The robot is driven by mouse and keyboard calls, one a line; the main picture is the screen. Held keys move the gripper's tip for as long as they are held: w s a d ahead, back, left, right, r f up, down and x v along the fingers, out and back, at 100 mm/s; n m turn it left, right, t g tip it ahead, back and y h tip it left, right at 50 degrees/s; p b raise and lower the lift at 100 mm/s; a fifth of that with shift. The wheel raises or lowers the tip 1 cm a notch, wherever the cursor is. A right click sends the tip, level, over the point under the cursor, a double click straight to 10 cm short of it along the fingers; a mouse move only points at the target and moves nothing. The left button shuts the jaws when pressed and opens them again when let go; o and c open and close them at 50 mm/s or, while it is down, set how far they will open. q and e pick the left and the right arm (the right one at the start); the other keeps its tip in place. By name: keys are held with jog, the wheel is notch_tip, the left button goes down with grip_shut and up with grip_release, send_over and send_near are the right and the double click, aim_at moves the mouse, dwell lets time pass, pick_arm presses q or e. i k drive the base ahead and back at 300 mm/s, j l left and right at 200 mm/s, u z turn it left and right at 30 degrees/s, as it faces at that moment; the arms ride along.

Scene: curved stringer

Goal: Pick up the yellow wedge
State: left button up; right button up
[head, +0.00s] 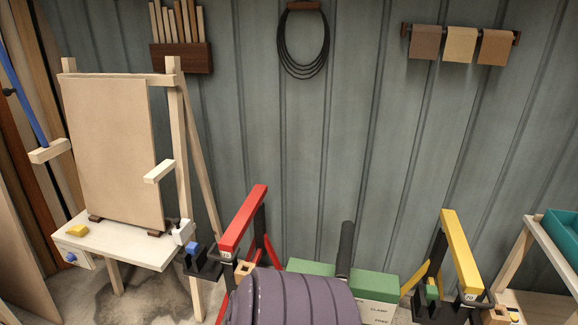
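The yellow wedge (77,231) is a small yellow block lying at the left end of the white shelf (125,246) of the wooden easel stand. It sits left of the tan board (110,150) and close to the shelf's left edge. Nothing touches it that I can see, and its top and front are in plain view. Neither of my grippers is in view, so I cannot tell their state or what they hold.
A blue knob (71,257) is on the shelf's front. A white piece (182,232) is at its right end. A red-beamed stand (243,220) and a yellow-beamed stand (459,250) stand right of the easel. A green-topped box (375,284) is between them. A corrugated wall closes the back.

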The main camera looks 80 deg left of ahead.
aim_at(79, 230)
jog(key=u, duration=4.25)
jog(key=i, duration=0.35)
jog(key=z, duration=0.05)
